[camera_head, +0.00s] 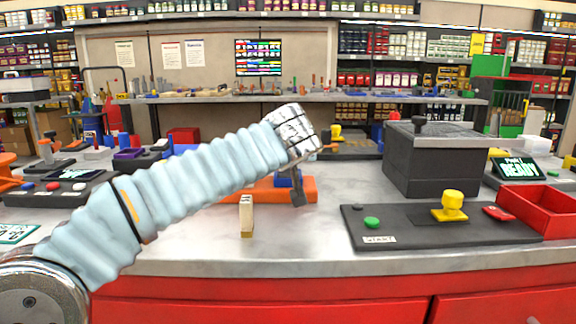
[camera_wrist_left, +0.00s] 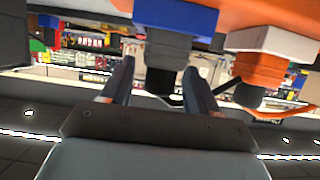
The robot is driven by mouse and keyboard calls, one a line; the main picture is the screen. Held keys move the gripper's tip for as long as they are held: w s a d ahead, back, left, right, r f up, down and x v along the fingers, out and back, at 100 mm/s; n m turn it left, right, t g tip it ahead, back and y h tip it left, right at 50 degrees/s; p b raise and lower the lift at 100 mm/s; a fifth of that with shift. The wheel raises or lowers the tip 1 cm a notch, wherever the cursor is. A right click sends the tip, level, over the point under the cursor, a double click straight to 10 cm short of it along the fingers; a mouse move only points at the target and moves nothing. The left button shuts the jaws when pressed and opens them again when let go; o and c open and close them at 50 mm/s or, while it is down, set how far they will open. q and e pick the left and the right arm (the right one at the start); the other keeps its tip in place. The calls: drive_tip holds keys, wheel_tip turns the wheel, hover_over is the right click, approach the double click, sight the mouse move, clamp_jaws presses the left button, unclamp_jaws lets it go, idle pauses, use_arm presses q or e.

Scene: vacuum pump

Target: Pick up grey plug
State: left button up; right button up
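A dark grey plug (camera_wrist_left: 165,58) shows in the left wrist view as a short cylinder against a blue block (camera_wrist_left: 175,14). My left gripper (camera_wrist_left: 159,68) is open, with one finger on each side of the plug. A gap shows at the left finger; whether the right finger touches the plug I cannot tell. In the head view my left arm reaches over the counter, and the gripper (camera_head: 296,190) is down at the blue block on an orange base (camera_head: 262,190). The plug cannot be made out in the head view. My right gripper is not in view.
A beige block (camera_head: 246,216) stands just in front of the orange base. To the right are a black panel (camera_head: 400,236) with green and yellow buttons, a large grey box (camera_head: 430,175) and a red tray (camera_head: 540,210). The counter's front middle is clear.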

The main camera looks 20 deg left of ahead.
use_arm(q)
drive_tip(key=c, duration=0.8)
drive_tip(key=shift+r, duration=0.15)
